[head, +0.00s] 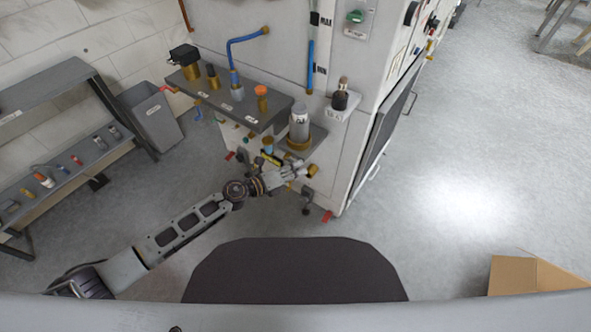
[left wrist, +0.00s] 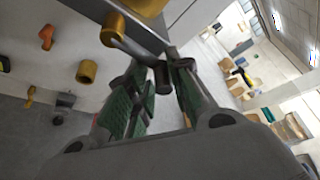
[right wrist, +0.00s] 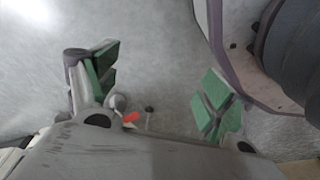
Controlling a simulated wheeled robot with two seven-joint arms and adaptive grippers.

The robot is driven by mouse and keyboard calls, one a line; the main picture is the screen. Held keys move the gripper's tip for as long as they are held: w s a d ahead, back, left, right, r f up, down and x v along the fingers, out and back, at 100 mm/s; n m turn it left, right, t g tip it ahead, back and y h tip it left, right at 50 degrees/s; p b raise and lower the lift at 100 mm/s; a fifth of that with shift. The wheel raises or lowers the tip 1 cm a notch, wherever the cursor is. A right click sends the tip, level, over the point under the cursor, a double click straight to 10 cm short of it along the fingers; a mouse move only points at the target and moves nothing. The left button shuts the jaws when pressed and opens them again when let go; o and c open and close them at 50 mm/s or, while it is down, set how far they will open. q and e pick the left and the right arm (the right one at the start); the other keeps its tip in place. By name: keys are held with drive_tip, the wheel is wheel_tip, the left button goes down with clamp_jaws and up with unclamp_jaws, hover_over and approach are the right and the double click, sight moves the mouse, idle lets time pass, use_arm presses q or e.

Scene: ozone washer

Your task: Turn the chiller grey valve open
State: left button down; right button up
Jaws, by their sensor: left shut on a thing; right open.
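The chiller's grey valve handle (left wrist: 140,52) is a short grey bar on a gold fitting (left wrist: 113,28) in the left wrist view. My left gripper (left wrist: 163,85) has its green-padded fingers closed around the end of this bar. In the head view my left gripper (head: 296,172) is at the front of the machine, below the small shelf with the grey cylinder (head: 299,124). It hides the handle there. A gold fitting (head: 313,170) shows just right of it. My right gripper (right wrist: 158,92) is open and empty over grey floor in the right wrist view.
The white machine cabinet (head: 340,165) carries a grey shelf (head: 255,113) with several fittings and a blue hose (head: 240,44). A rack (head: 60,165) and grey bin (head: 152,115) stand left. A cardboard box (head: 530,275) lies lower right.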

use_arm(q)
drive_tip(key=shift+w+r, duration=0.15)
drive_tip(key=shift+r, duration=0.2)
use_arm(e)
drive_tip(key=shift+a, duration=0.1)
use_arm(q)
drive_tip(key=shift+r+n, duration=0.1)
drive_tip(key=shift+n, duration=0.2)
drive_tip(key=shift+r+n+h, duration=0.3)
use_arm(e)
drive_tip(key=shift+w+a+r, duration=0.25)
drive_tip(key=shift+w+r, duration=0.3)
drive_tip(key=shift+r, duration=0.25)
use_arm(q)
drive_tip(key=shift+w, duration=0.1)
use_arm(e)
drive_tip(key=shift+s+f, duration=0.1)
drive_tip(key=shift+s, duration=0.05)
use_arm(q)
drive_tip(key=c, duration=1.4)
unclamp_jaws()
drive_tip(key=shift+r, duration=0.1)
drive_tip(key=shift+c, duration=0.2)
drive_tip(key=shift+f, duration=0.2)
use_arm(e)
drive_tip(key=shift+s+f, duration=0.25)
drive_tip(key=shift+s, duration=0.15)
